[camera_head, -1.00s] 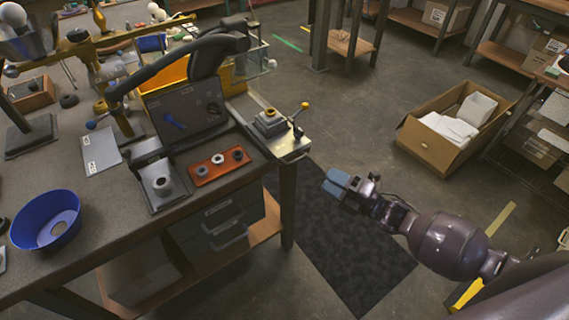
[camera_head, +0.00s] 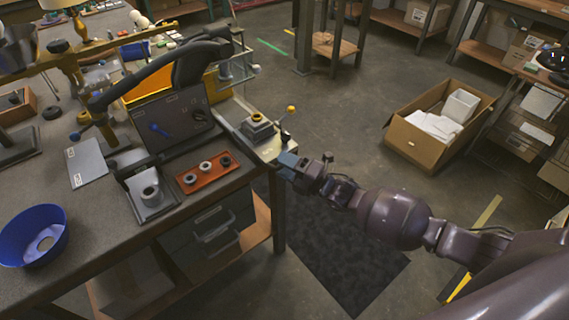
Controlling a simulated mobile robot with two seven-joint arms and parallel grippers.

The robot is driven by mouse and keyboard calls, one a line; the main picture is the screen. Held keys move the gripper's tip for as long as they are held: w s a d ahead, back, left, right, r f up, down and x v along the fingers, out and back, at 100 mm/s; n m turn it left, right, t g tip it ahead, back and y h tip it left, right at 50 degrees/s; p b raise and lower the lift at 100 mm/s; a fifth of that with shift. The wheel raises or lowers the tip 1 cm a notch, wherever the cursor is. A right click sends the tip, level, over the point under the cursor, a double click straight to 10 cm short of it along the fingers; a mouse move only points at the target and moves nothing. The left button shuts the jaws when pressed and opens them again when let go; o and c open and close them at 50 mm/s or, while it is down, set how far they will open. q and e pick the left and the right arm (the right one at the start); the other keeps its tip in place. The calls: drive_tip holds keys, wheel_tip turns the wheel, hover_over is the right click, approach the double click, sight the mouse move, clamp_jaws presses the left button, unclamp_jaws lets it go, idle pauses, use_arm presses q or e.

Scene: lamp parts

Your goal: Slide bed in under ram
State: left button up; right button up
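A grey stepped block with a yellow ring on top (camera_head: 257,127) sits on a pale metal slide plate (camera_head: 270,151) at the right end of the bench; I take this as the bed. A thin lever with a yellow ball knob (camera_head: 291,109) rises beside it. A dark curved press arm (camera_head: 150,72) reaches across to the left; I cannot make out the ram clearly. My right gripper (camera_head: 288,165), with blue fingertips, is at the front right corner of the slide plate. Whether it touches is unclear, and its finger gap cannot be judged. My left gripper is out of view.
An orange tray with three rings (camera_head: 208,181), a grey block with a round socket (camera_head: 151,193) and a blue bowl (camera_head: 36,232) are on the bench (camera_head: 92,219). A cardboard box (camera_head: 419,145) stands on the floor at right. Open floor lies between.

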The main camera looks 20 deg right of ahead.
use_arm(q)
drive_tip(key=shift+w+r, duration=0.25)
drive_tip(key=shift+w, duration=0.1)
use_arm(e)
drive_tip(key=shift+c, duration=0.3)
